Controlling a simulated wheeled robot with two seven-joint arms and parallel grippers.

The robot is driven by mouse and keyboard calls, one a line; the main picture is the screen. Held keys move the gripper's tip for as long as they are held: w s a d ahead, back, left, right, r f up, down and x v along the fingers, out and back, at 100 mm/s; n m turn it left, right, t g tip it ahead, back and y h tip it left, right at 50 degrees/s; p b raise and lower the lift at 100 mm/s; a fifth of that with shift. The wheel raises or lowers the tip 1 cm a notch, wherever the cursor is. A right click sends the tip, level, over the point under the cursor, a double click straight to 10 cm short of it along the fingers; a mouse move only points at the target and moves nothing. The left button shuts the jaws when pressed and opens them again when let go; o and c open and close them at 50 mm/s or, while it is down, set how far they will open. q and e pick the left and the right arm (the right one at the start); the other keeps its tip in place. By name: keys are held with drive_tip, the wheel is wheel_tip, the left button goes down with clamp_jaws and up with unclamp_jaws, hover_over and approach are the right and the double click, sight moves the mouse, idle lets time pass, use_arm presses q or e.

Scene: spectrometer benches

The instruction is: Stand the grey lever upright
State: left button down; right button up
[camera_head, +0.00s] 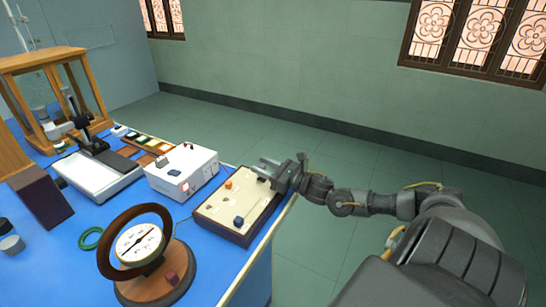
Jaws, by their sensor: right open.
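A shallow board (218,207) with a cream top and dark sides lies at the right edge of the blue bench. An orange knob (228,184) and a dark blue knob (239,221) sit on its top. My right gripper (262,167) is open over the far right end of this board, fingers pointing left. I cannot clearly make out the grey lever; the fingers cover that end of the board, and I cannot tell whether anything is between them. My left gripper is not in view.
A white box (196,174) with a red-lit switch stands just left of the board. A round dial in a dark upright ring (107,253) stands at the front. A wooden-framed case (45,58) is at the back left. Floor right of the bench is clear.

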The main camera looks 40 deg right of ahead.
drive_tip(key=v, duration=0.8)
drive_tip(key=shift+s+d, duration=0.1)
drive_tip(key=shift+s, duration=0.3)
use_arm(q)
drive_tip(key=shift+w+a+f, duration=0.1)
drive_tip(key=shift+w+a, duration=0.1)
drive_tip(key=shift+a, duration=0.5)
use_arm(e)
drive_tip(key=shift+v, duration=0.8)
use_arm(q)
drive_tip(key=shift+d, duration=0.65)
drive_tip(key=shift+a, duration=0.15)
